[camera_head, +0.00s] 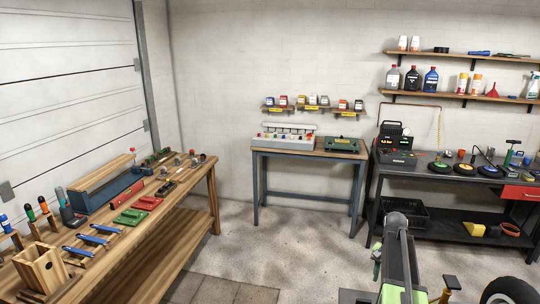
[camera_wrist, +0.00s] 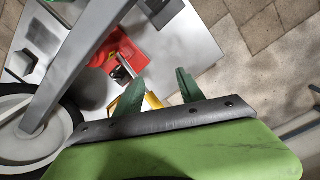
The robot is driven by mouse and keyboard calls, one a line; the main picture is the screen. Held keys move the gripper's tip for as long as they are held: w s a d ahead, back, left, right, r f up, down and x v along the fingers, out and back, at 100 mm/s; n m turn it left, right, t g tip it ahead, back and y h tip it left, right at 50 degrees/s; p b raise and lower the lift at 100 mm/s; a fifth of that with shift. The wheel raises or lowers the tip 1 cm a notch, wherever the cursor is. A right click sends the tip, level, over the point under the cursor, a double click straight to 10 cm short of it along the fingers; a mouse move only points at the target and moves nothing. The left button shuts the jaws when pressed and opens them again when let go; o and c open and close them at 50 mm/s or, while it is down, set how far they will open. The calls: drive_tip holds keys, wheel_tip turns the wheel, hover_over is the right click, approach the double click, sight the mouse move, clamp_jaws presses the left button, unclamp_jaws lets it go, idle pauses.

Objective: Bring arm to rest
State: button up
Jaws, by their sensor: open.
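My gripper (camera_wrist: 158,84) shows in the wrist view as two dark green fingers standing apart, with nothing between them. It points down over a grey metal surface and the paved floor. A red piece (camera_wrist: 112,47) and a yellow piece (camera_wrist: 152,102) show just beyond the fingers; I cannot tell what they are or whether the fingers touch them. In the head view my arm rises at the lower right, over the floor, apart from the benches. My fingertips cannot be made out there.
A wooden workbench (camera_head: 202,172) with tools runs along the left. A small blue-framed table (camera_head: 310,154) stands at the back wall. A black workbench (camera_head: 450,211) is at the right, close behind my arm. The concrete floor (camera_head: 270,235) between them is clear.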

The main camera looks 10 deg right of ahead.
drive_tip(key=w+a+n, duration=0.2)
drive_tip(key=a+n, duration=0.1)
drive_tip(key=a, duration=1.4)
drive_tip(key=s+a+n, duration=0.3)
drive_tip(key=s+a, duration=0.1)
drive_tip(key=a, duration=0.5)
drive_tip(key=s+a+n, duration=0.4)
drive_tip(key=a, duration=0.6)
drive_tip(key=shift+s, duration=0.25)
drive_tip(key=shift+d, duration=0.1)
